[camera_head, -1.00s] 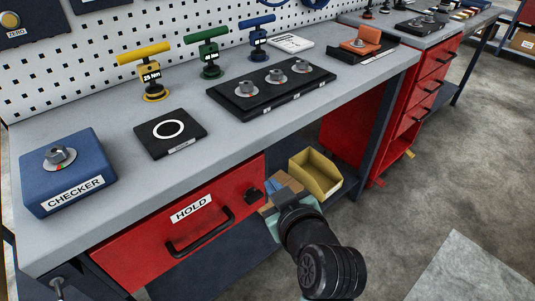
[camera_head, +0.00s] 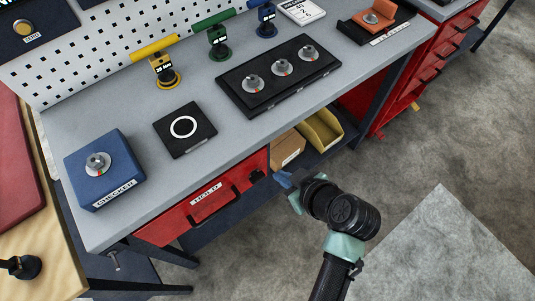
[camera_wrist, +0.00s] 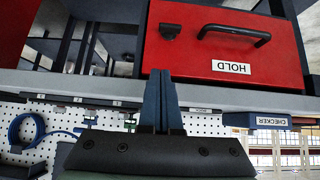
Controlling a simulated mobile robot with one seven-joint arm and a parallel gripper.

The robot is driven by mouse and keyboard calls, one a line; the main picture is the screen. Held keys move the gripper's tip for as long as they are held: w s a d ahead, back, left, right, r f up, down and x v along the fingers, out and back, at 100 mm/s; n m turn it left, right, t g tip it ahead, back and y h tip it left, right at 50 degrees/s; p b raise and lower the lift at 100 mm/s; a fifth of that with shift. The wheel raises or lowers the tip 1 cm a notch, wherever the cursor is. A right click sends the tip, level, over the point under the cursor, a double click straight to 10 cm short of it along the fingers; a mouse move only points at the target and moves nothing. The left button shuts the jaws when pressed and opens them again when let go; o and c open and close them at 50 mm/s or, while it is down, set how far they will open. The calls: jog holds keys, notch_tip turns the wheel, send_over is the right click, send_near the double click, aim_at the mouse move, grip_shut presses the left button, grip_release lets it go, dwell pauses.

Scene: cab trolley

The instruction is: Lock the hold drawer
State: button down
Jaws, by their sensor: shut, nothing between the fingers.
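The red hold drawer (camera_head: 178,219) sits under the bench top with its front looking closed. It has a HOLD label and a black bar handle (camera_head: 212,210). A small black latch knob (camera_head: 256,176) is on its front near the right end. In the wrist view, which is upside down, the drawer front (camera_wrist: 225,60) and the knob (camera_wrist: 169,31) show ahead of the fingers. My gripper (camera_head: 279,179) is just right of the knob in the head view, apparently apart from it. Its blue fingers (camera_wrist: 160,75) are shut together and empty.
The bench top (camera_head: 120,240) overhangs the drawer. A yellow bin (camera_head: 322,132) and a cardboard box (camera_head: 287,148) stand on the shelf beside it. A blue checker block (camera_head: 104,170), a ring mat and torque tools are on top. The floor in front is clear.

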jog(key=shift+s+r, duration=0.1)
jog(key=shift+r, duration=0.05)
dwell(0.3)
send_over(258, 171)
jog(key=s+d, duration=0.2)
jog(key=f, duration=0.7)
jog(key=shift+a+f, duration=0.2)
notch_tip(258, 171, down, 2)
jog(key=shift+s+f, duration=0.1)
jog(key=shift+f, duration=0.1)
jog(key=shift+d+f, duration=0.1)
jog(key=shift+f, duration=0.55)
jog(key=shift+b, duration=0.3)
